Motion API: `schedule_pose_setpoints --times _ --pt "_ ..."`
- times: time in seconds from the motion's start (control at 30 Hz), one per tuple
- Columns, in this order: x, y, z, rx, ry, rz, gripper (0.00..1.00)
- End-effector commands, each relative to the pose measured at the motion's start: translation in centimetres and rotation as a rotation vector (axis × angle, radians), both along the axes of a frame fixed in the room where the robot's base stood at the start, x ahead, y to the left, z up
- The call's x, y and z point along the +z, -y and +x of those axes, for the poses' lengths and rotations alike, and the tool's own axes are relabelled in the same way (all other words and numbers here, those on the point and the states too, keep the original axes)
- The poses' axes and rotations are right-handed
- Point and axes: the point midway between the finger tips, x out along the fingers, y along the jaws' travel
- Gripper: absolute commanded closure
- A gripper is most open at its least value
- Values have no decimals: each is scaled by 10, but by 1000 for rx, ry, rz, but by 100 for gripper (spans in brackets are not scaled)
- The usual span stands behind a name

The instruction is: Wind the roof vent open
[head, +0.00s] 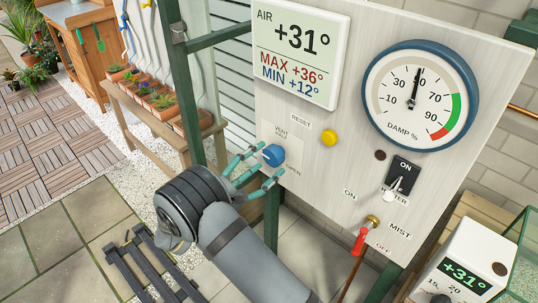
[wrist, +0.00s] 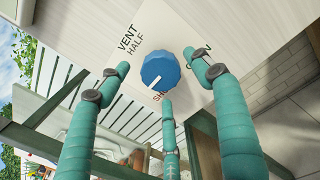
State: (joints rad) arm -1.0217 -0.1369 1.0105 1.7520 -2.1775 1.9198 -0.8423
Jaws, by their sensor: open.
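The vent knob (head: 274,155) is round and blue on the pale control panel (head: 330,190). In the wrist view the knob (wrist: 160,68) carries a white pointer line on its lower left side, toward the partly hidden SHUT label (wrist: 161,96). The VENT HALF label (wrist: 130,42) is upper left of it, and the OPEN label (head: 293,169) is partly covered by a finger in the wrist view. My gripper (head: 258,163) has three teal fingers, open and spread around the knob. In the wrist view gaps show between the fingertips and the knob; contact is not clear. The roof vent is not visible.
A yellow reset button (head: 329,138), a heater switch (head: 402,178) and a red mist lever (head: 360,242) sit right of the knob. A climate display (head: 300,45) and damp dial (head: 420,95) are above. A planter bench (head: 165,125) stands behind left.

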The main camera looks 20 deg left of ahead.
Motion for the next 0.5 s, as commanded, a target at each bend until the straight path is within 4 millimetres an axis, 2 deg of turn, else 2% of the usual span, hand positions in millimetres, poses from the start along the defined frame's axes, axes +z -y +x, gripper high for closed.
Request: schedule_pose_setpoints --times 0.2,0.5 --pt "1 11 23 -1 0 0 35" --pt "0 12 28 1 -1 0 35"
